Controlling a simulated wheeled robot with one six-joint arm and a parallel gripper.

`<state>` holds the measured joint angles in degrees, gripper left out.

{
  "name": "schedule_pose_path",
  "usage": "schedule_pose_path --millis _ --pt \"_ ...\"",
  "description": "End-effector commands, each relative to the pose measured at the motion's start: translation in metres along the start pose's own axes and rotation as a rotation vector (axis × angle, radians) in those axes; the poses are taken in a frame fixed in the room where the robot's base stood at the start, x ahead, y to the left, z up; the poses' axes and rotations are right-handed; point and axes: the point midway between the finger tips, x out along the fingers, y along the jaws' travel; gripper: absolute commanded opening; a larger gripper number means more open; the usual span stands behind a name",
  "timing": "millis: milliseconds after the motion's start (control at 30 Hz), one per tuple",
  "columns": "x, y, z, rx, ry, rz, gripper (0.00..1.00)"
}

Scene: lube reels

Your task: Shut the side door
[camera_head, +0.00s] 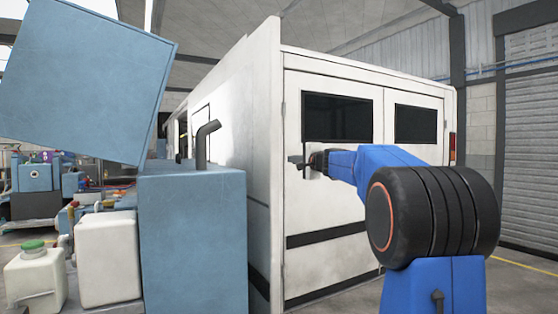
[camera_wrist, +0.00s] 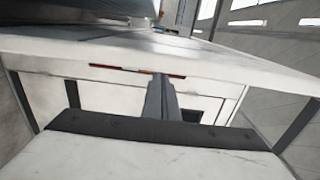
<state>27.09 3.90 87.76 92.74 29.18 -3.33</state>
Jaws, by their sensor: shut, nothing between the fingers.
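A white, boxy vehicle body stands in the middle of the head view. Its facing end has white door panels (camera_head: 325,195) with dark windows, and these look closed. Its long left side (camera_head: 230,115) recedes and shows a dark door outline (camera_head: 201,122); I cannot tell for sure which panel is the side door, or whether that outline is ajar. My gripper (camera_head: 297,160) is shut and empty, pointing left in front of the door panels; contact cannot be told. In the wrist view my gripper (camera_wrist: 160,98) reaches over a white surface (camera_wrist: 150,155) with a dark strip.
A blue-grey cabinet (camera_head: 193,240) with a dark bent pipe (camera_head: 206,145) stands close to the left side. A large tilted blue-grey panel (camera_head: 85,80) hangs above it. White tanks (camera_head: 105,258) stand at lower left. Floor at right (camera_head: 525,280) is clear before a shutter (camera_head: 530,150).

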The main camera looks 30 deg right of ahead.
Motion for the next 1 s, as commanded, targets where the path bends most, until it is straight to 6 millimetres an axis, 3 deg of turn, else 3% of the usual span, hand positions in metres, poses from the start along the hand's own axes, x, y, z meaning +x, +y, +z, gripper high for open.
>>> schedule_pose_path --millis 167,700,1000 --pt "0.016 0.0 -0.002 0.004 0.002 -0.003 0.0" --pt "0.104 0.0 -0.001 0.002 0.001 -0.002 0.0" --pt "0.135 0.0 -0.001 0.002 0.001 -0.002 0.0"
